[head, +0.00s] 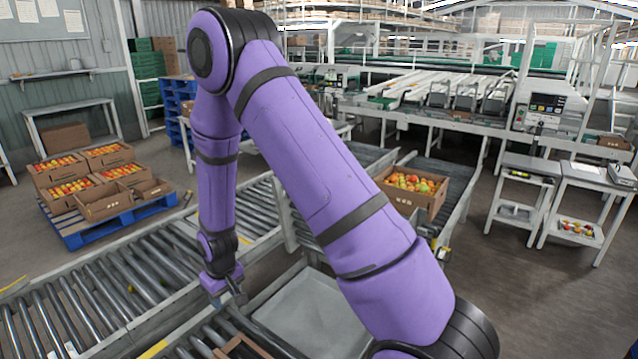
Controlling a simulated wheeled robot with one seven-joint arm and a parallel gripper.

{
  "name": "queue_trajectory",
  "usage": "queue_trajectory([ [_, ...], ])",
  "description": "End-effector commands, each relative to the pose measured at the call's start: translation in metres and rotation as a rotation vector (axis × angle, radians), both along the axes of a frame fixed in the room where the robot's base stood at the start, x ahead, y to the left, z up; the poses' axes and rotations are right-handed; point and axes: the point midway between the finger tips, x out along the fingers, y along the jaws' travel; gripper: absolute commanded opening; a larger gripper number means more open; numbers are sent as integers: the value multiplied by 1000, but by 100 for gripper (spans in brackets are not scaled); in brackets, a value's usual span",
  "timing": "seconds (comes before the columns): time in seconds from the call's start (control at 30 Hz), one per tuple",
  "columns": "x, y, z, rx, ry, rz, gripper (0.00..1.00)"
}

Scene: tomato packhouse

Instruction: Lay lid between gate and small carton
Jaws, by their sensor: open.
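My gripper (232,298), at the end of my purple arm, points down over the near roller conveyor, beside a flat grey surface (300,312). Its jaws look open; what lies right under them is hard to make out. The brown edge of an open carton (238,345) shows at the bottom of the picture, below my gripper and mostly cut off. I cannot tell if it is the small carton. I cannot pick out a lid or be sure of a gate; my arm hides much of the middle.
A roller conveyor (110,295) runs along the left front. A carton of tomatoes (427,207) sits on another conveyor, right of my arm. A blue pallet (110,222) holds several cartons at left. Small white stands (518,190) stand at right, with open floor before them.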

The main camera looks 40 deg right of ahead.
Motion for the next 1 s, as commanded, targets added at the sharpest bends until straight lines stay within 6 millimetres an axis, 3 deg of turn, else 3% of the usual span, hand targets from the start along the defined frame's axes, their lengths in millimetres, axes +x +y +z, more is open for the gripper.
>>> queue_trajectory([
  [0.03, 1, -2, 23, 3, -18, -5, 46],
  [0.1, 1, -4, 51, 6, -33, -11, 46],
  [0.47, -29, -19, 183, 19, -112, -43, 46],
  [0.7, -68, -30, 258, 23, -166, -65, 46],
  [1.0, -133, -42, 332, 26, -232, -93, 46],
])
